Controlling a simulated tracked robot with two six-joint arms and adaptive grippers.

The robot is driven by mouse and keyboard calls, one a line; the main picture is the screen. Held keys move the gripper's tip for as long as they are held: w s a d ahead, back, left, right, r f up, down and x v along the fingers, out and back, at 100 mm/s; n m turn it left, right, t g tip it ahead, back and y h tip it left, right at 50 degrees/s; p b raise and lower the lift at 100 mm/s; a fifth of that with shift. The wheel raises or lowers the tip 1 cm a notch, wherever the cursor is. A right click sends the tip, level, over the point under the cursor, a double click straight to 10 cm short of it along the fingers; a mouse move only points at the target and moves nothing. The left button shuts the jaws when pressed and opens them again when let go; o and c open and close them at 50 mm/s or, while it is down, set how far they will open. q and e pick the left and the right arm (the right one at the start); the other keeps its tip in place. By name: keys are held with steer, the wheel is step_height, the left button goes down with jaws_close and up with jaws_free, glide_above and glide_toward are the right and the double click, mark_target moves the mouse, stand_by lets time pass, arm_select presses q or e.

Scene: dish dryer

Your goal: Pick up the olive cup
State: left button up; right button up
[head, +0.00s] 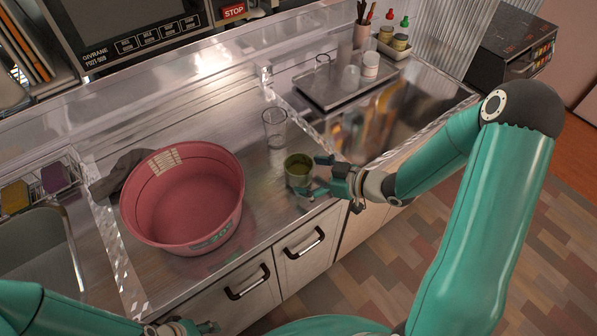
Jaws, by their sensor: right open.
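The olive cup (298,170) stands upright on the metal counter, near its front edge and right of a pink tub. My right gripper (312,176) is open at the cup's right side, with one finger towards the back and the other towards the front. I cannot tell whether the fingers touch the cup. My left gripper (208,327) shows only in part at the bottom edge, and its jaw state is unclear.
A clear glass (275,128) stands just behind the cup. The pink tub (183,197) fills the counter to the left. A metal tray (340,83) with glasses lies at the back right. Drawer handles (305,243) are below the counter edge.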

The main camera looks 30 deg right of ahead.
mark_target(298, 167)
steer(key=x, duration=0.3)
steer(key=shift+w+a+f, duration=0.1)
steer(key=shift+w, duration=0.05)
steer(key=shift+c, duration=0.2)
steer(key=c, duration=1.3)
steer(key=shift+c, duration=0.3)
